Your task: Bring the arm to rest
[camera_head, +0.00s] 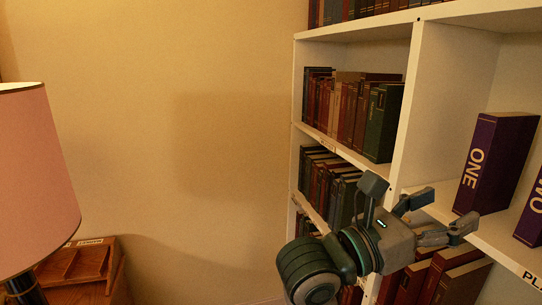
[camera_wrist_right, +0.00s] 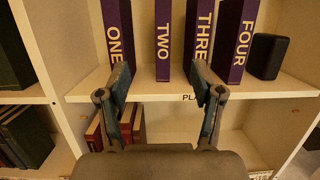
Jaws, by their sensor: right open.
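My right gripper (camera_head: 446,212) is open and empty in front of the white bookshelf, close to the upright between its two columns. The right wrist view also shows its two fingers apart (camera_wrist_right: 160,82), with nothing between them. Ahead of the fingers, purple volumes marked ONE (camera_wrist_right: 117,30), TWO (camera_wrist_right: 164,40), THREE (camera_wrist_right: 199,35) and FOUR (camera_wrist_right: 236,42) stand upright on a shelf. In the head view, volume ONE (camera_head: 495,163) stands to the right of the gripper, apart from it. My left gripper is not in view.
The white shelf board (camera_head: 510,243) runs below the purple volumes. A dark block (camera_wrist_right: 268,56) stands right of FOUR. Dark red books (camera_head: 460,275) stand on the shelf below. A pink lampshade (camera_head: 38,180) and wooden trays (camera_head: 85,265) are at left. The space before the wall is clear.

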